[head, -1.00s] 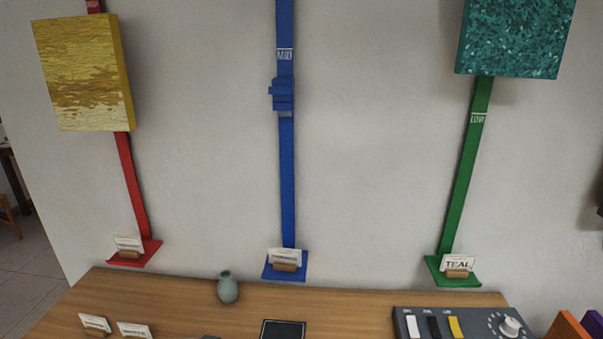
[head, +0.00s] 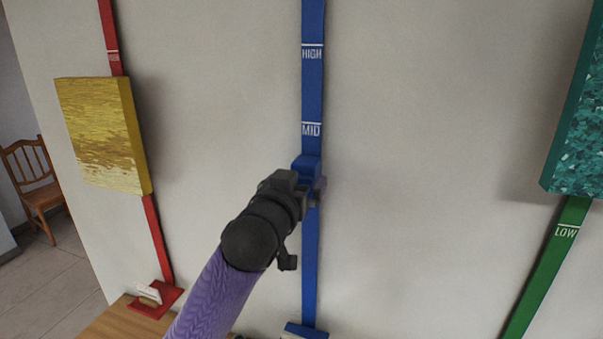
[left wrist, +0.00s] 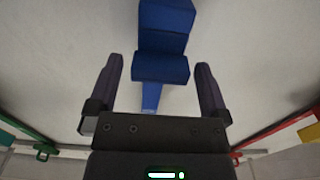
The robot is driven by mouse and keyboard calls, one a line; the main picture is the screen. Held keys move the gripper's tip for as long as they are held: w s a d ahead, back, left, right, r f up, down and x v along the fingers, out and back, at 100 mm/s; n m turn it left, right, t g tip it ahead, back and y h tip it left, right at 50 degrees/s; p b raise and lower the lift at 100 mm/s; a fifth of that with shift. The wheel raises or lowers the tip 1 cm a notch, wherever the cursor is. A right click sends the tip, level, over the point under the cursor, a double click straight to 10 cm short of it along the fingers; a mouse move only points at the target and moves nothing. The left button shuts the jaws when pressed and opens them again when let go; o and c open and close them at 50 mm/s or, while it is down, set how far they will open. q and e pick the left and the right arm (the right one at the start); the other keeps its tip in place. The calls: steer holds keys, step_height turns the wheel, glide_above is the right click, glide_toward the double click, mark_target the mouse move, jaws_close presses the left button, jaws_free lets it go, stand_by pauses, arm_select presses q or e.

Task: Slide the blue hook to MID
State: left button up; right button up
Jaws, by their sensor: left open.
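The blue hook (head: 306,165) sits on the vertical blue rail (head: 311,270), a short way below the white MID mark (head: 311,129). My left gripper (head: 314,188) is at the hook in the head view, its arm reaching up from below and hiding part of the hook. In the left wrist view the hook (left wrist: 160,66) lies between the two spread fingers of the left gripper (left wrist: 160,65), with a gap visible on each side. The gripper is open. My right gripper is not in view.
A HIGH mark (head: 312,53) is farther up the blue rail. A yellow picture (head: 100,135) hangs on the red rail at left, and a teal picture (head: 580,120) on the green rail at right. The wall beside the blue rail is bare. A wooden table edge (head: 105,325) shows below.

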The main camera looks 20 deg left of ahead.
arm_select(q)
steer(key=shift+w, duration=0.7)
jaws_close()
